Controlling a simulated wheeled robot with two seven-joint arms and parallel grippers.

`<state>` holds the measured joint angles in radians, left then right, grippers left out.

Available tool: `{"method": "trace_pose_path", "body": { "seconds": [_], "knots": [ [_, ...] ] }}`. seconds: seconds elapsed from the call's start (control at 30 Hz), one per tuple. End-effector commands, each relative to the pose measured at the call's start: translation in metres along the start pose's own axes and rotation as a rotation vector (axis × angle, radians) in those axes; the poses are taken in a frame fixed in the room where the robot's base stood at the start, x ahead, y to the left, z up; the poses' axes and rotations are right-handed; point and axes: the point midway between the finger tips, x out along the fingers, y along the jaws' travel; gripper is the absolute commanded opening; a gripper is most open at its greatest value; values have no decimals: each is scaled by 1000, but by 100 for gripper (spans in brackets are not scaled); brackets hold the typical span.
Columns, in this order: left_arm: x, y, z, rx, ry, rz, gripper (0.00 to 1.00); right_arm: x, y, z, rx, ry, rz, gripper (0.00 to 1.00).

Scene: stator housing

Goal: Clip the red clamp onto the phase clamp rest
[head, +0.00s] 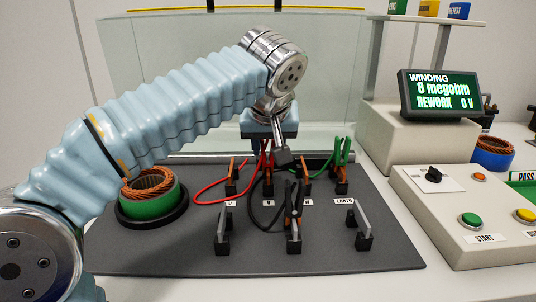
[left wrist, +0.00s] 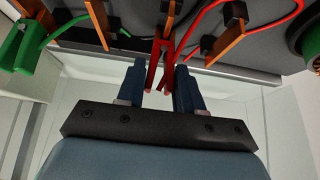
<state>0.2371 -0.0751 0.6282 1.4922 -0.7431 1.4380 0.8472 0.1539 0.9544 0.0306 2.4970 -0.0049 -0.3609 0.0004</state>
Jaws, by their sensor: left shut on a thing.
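My left gripper (head: 268,148) is shut on the red clamp (left wrist: 164,62), pointing down over the back row of the dark board. In the left wrist view the gripper (left wrist: 160,80) has the clamp between its two blue fingers. The clamp's far end is close to a copper tab (left wrist: 171,14); I cannot tell if they touch. A red cable (head: 208,194) loops across the board. Grey upright posts stand along the front: left (head: 222,235), middle (head: 293,245) and right (head: 364,232). No label marks which is the phase clamp rest. My right gripper is out of view.
A black clamp (head: 292,200) is at the middle front post. Green clamp and cable (head: 344,155) are at the back right. A green stator ring (head: 152,207) sits at left. A clear screen stands behind. A button panel (head: 465,215) and display (head: 440,93) are at right.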

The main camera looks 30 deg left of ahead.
Motion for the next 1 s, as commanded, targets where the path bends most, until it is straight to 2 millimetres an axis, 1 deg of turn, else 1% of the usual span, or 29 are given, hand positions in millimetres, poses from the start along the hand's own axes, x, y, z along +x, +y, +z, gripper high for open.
{"method": "trace_pose_path", "body": {
  "seconds": [0.03,0.07,0.3,0.8,1.0],
  "knots": [
    [0,0,0,0,0,0,3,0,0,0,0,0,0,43],
    [0,0,0,0,0,0,0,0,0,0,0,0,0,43],
    [-1,0,-1,0,1,0,0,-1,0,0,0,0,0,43],
    [-10,0,-7,0,1,0,0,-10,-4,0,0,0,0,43],
    [-12,0,-9,0,1,1,0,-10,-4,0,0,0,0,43]
  ]
}}
